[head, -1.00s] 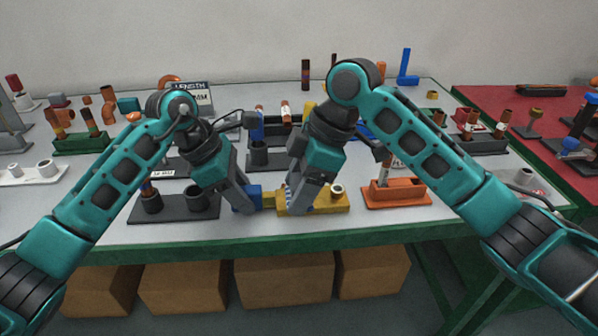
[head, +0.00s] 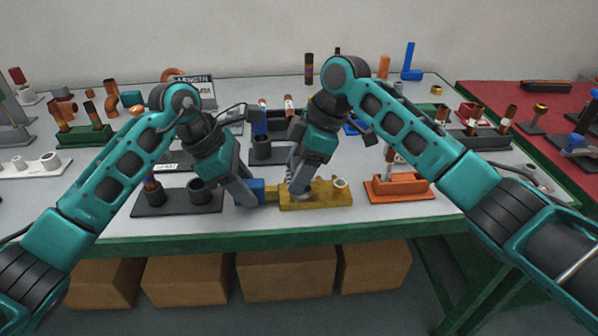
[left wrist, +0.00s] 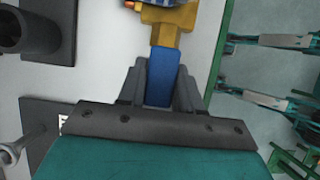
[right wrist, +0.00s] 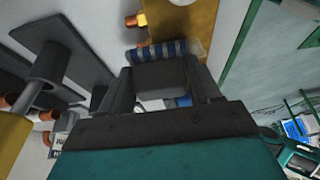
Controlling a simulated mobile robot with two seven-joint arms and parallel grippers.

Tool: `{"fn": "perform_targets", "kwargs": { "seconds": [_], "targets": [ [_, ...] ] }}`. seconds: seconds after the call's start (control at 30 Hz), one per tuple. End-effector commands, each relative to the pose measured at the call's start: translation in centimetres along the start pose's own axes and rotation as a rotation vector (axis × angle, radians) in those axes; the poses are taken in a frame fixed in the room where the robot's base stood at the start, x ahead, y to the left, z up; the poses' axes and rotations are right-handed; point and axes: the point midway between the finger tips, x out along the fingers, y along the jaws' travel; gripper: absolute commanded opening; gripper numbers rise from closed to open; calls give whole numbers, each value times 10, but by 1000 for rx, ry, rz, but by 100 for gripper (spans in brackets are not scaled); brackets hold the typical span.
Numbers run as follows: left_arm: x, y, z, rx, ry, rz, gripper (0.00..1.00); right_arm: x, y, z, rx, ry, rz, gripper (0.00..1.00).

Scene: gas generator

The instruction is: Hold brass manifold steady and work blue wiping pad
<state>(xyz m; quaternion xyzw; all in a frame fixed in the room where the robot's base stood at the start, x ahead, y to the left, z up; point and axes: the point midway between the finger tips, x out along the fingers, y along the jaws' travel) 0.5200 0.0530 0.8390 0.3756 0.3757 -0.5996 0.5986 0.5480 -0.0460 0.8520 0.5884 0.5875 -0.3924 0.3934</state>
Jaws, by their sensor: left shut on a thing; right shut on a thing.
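The brass manifold (head: 330,198) is a yellow block near the front edge of the table, with a blue handle (head: 257,190) on its left. My left gripper (head: 250,198) is shut on this handle, which sits between its fingers in the left wrist view (left wrist: 161,80). The blue wiping pad (right wrist: 165,50), striped blue and white, shows just beyond the fingers of my right gripper (right wrist: 160,80). A dark grey block, seemingly the pad's grip, lies between those fingers. The pad is at the manifold's left part; whether it touches the surface is unclear. In the head view the right gripper (head: 297,188) mostly hides it.
An orange tray (head: 400,196) stands right of the manifold. A dark base with two cups (head: 178,208) stands to the left. A dark stand (head: 262,152) is behind, and a green rack (head: 84,138) is at far left. Cardboard boxes (head: 285,275) sit under the table.

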Motion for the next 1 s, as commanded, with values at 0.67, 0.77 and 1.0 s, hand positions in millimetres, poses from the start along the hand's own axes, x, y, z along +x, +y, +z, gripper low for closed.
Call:
{"fn": "perform_targets", "kwargs": {
  "seconds": [0.67, 0.77, 1.0],
  "targets": [
    [0, 0, 0, -1, -1, 2, 0, -1, -62, 0, 0, -1, -2, 34],
    [0, 0, 0, -1, -1, 2, 0, -18, -60, -7, -2, 1, 1, 34],
    [0, 0, 0, -1, 0, 1, 0, -38, -60, -16, 0, 1, -1, 34]
  ]
}}
